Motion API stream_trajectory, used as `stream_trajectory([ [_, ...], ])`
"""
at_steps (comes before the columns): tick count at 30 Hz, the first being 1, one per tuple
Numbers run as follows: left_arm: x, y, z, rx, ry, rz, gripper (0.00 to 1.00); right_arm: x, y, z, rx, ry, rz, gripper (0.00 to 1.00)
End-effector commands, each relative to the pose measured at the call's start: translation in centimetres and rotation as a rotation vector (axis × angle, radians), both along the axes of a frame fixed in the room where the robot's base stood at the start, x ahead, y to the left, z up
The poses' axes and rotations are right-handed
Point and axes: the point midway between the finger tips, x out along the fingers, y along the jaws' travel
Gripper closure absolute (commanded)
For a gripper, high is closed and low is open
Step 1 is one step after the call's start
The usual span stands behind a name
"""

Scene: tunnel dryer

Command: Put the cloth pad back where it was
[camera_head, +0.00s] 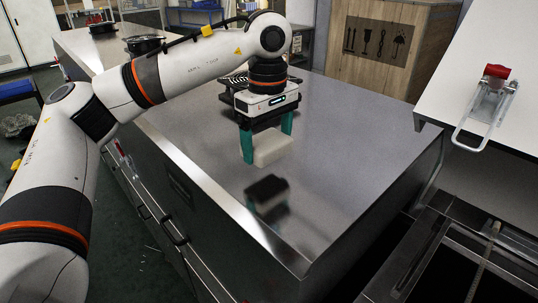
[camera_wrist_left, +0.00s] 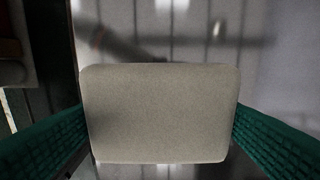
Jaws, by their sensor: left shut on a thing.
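The cloth pad (camera_head: 272,150) is a beige, rounded rectangular block low over the shiny steel top (camera_head: 345,145). My left gripper (camera_head: 266,146) is shut on it, with a green finger at each side. In the left wrist view the pad (camera_wrist_left: 160,112) fills the middle, between the two green fingers (camera_wrist_left: 160,130). I cannot tell whether its underside touches the steel. My right gripper is not in view.
A dark patch, block or reflection, shows on the steel nearer me (camera_head: 267,192). Dark round items (camera_head: 145,44) stand at the far left. A white panel with a red-handled latch (camera_head: 495,75) is at right. A wooden crate (camera_head: 385,45) stands behind. The steel's right part is clear.

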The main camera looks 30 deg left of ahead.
Motion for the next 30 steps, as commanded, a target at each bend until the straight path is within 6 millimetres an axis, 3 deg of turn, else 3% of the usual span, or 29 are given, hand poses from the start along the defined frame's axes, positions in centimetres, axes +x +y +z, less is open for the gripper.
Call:
stream_trajectory([
  [9,-0.1,0.0,-3.7,0.001,0.003,0.0,0.4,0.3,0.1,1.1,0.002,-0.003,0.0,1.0],
  [21,0.0,0.0,-4.6,-0.001,0.0,0.0,0.4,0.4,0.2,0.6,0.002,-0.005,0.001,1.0],
  [22,0.0,0.0,-4.4,-0.001,0.0,0.0,0.14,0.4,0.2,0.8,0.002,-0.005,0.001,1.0],
  [24,0.0,0.0,-4.4,-0.001,0.0,0.0,0.02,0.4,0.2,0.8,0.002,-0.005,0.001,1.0],
  [30,0.0,0.0,-4.3,-0.001,0.0,0.0,0.0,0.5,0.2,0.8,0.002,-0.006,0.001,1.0],
])
